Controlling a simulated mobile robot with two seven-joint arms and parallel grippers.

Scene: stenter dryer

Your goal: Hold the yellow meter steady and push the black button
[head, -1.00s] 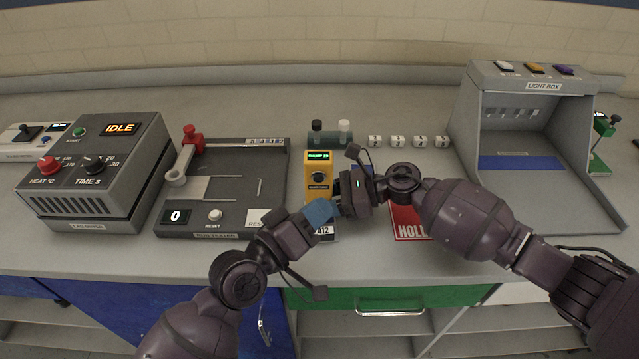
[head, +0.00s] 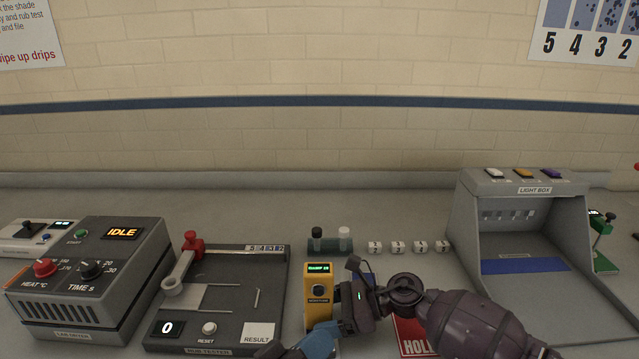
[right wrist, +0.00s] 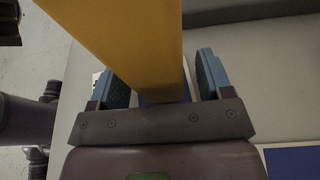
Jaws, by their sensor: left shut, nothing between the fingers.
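The yellow meter (head: 313,271) stands upright on the bench with a lit green display at its top. A round black button (head: 318,291) is on its front face, in plain view. My right gripper (head: 338,303) is at the meter's right side. In the right wrist view the meter (right wrist: 135,40) runs between its two spread blue-padded fingers, with a gap beside the right finger; contact at the left finger is hidden.
A rub tester (head: 222,314) lies left of the meter, with a lab dryer (head: 75,310) beyond it. Several small white numbered blocks (head: 398,247) and a dark vial rack (head: 328,245) stand behind. A light box (head: 535,205) stands right. A red sheet (head: 408,335) lies below my right arm.

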